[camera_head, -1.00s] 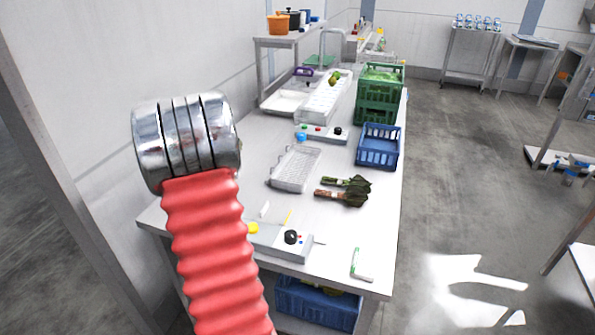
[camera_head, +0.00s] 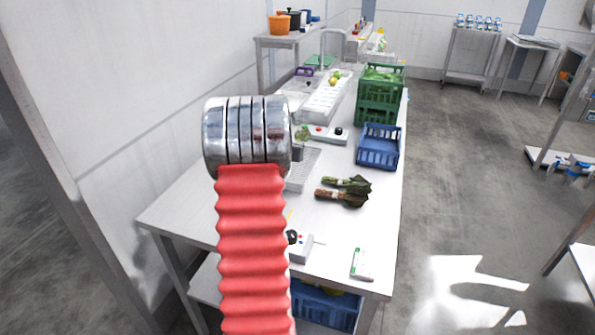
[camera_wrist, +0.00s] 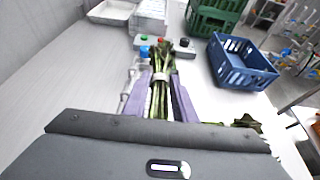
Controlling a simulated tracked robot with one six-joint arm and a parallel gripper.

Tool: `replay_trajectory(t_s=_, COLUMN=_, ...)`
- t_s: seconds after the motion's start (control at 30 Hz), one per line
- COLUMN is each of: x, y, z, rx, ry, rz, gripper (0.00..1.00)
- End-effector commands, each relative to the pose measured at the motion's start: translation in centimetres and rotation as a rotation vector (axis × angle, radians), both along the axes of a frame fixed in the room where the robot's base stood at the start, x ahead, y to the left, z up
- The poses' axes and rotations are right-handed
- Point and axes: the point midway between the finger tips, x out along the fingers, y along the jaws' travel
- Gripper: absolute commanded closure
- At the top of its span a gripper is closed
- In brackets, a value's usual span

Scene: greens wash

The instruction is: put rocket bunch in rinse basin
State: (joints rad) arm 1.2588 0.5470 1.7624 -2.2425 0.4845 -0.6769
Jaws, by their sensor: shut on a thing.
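My gripper (camera_wrist: 160,97) is shut on a green leafy bunch with a pale band, which I take as the rocket bunch (camera_wrist: 159,58). Its stems lie between the purple fingers and its leaves point away from me. In the head view my arm hides the gripper; only some green leaf (camera_head: 303,132) shows past its end. A white shallow basin (camera_wrist: 110,12) lies far ahead to the left in the wrist view, apart from the bunch. I take it as the rinse basin; my arm partly covers that area in the head view.
Two dark leafy bunches (camera_head: 345,191) lie on the white table. A blue crate (camera_head: 377,148) and stacked green crates (camera_head: 378,102) stand along its right edge. A long white tray (camera_head: 325,100) holds some produce. A clear rack (camera_head: 302,170) is partly behind my arm.

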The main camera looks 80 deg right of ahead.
Motion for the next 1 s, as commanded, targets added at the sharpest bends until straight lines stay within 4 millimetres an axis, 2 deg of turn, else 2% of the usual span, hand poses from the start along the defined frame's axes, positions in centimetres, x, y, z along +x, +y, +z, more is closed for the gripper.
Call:
replay_trajectory(t_s=0.4, x=0.0, y=0.0, z=-5.7, rx=0.003, ry=0.001, rz=-0.001, gripper=0.98)
replay_trajectory(t_s=0.83, x=0.0, y=0.0, z=-6.4, rx=0.001, ry=0.001, rz=-0.001, gripper=0.98)
replay_trajectory(t_s=1.0, x=0.0, y=0.0, z=-8.3, rx=0.003, ry=0.002, rz=0.000, gripper=0.98)
